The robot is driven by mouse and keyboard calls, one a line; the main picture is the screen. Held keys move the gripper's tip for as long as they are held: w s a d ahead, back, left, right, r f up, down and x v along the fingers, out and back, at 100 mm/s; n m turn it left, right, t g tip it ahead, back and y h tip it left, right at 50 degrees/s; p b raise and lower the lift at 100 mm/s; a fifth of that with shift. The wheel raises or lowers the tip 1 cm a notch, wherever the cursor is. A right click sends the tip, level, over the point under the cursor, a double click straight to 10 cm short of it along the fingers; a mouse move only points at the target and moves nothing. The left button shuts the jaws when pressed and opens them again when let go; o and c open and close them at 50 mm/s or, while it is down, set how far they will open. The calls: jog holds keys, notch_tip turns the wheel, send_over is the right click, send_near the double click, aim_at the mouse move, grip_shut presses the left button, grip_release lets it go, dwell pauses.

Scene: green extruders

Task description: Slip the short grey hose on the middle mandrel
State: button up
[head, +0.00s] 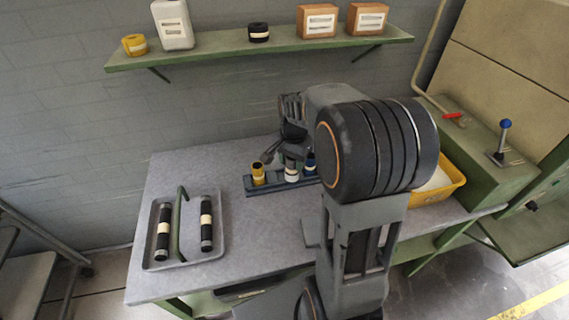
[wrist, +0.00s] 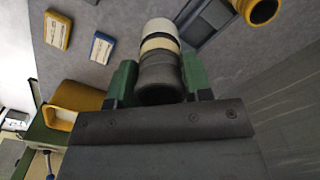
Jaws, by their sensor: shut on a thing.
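The short grey hose (wrist: 160,72), with a cream band, is between the green fingers of my gripper (wrist: 160,82) in the wrist view. My gripper is shut on it. The white middle mandrel (wrist: 157,27) lies directly beyond the hose, in line with it. In the head view, my gripper (head: 292,154) is over the white middle mandrel (head: 291,174), between the yellow mandrel (head: 258,175) and the blue mandrel (head: 310,162). The hose appears to meet the white part, but I cannot tell how far it is around the mandrel. My arm partly hides the rack (head: 268,187).
A yellow bin (head: 450,188) stands at the right. Yellow (wrist: 57,30) and blue (wrist: 102,48) labelled items lie on the table. A green shelf (head: 225,53) hangs behind.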

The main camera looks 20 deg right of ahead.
jog(key=shift+w+d+f+p, duration=0.3)
jog(key=shift+w+f+p, duration=0.15)
jog(key=shift+w+f, duration=1.25)
jog(key=shift+w+d+f+p, duration=0.4)
jog(key=shift+w+f, duration=1)
jog(key=shift+f, duration=0.55)
jog(key=shift+w+d+f+p, duration=0.25)
jog(key=shift+w+f+p, duration=0.25)
jog(key=shift+w+f, duration=1.2)
jog(key=shift+s+f, duration=0.2)
jog(key=shift+f, duration=0.1)
jog(key=o, duration=1)
jog(key=shift+o, duration=0.2)
